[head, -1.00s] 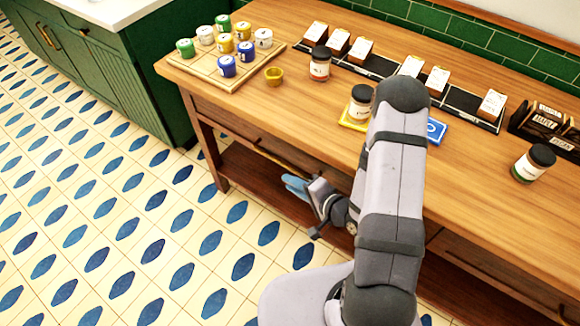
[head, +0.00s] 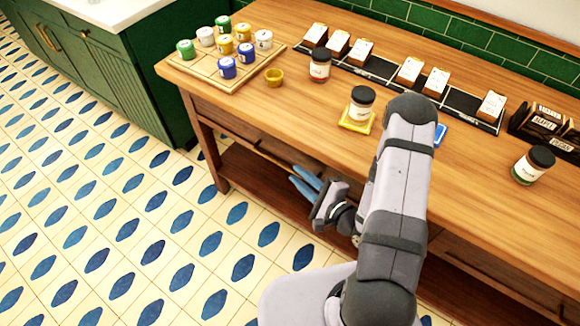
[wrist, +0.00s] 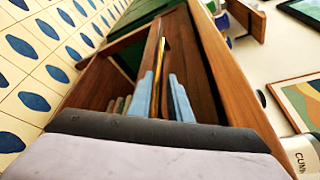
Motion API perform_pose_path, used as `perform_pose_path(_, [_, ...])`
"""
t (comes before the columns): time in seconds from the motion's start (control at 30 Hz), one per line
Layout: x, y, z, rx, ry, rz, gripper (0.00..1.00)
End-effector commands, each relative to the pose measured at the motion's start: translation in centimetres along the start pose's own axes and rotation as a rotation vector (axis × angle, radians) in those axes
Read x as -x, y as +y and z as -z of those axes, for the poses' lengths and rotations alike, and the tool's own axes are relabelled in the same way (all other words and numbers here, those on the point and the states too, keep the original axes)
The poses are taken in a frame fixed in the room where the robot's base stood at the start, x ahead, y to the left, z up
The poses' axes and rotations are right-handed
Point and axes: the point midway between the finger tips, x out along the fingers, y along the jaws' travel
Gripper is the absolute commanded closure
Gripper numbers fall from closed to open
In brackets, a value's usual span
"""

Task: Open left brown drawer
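The left brown drawer (head: 225,122) is in the table's front, under the left part of the top, and its front looks flush with the table. A long brass bar handle (wrist: 159,62) runs along it; in the head view it is partly hidden by my gripper (head: 306,181). My gripper has blue fingers, and they are spread apart in both views. In the wrist view my gripper (wrist: 162,92) is at the near end of the handle, which seems lined up with the gap between the fingers. I cannot tell whether they touch it.
The wooden tabletop (head: 300,110) holds a tray of coloured jars (head: 227,58), a small yellow cup (head: 274,77) and dark-lidded jars (head: 361,102). A lower shelf (head: 250,180) lies below the drawer. The tiled floor (head: 130,220) in front is clear.

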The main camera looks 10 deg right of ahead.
Motion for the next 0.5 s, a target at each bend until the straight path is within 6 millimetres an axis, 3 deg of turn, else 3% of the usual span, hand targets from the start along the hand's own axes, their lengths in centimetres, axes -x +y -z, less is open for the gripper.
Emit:
perform_pose_path(0.3, [-3.7,0.0,-0.1,0.002,-0.003,-0.002,0.82])
perform_pose_path(0.5, [-4.9,0.0,-0.1,0.001,0.000,0.000,0.82])
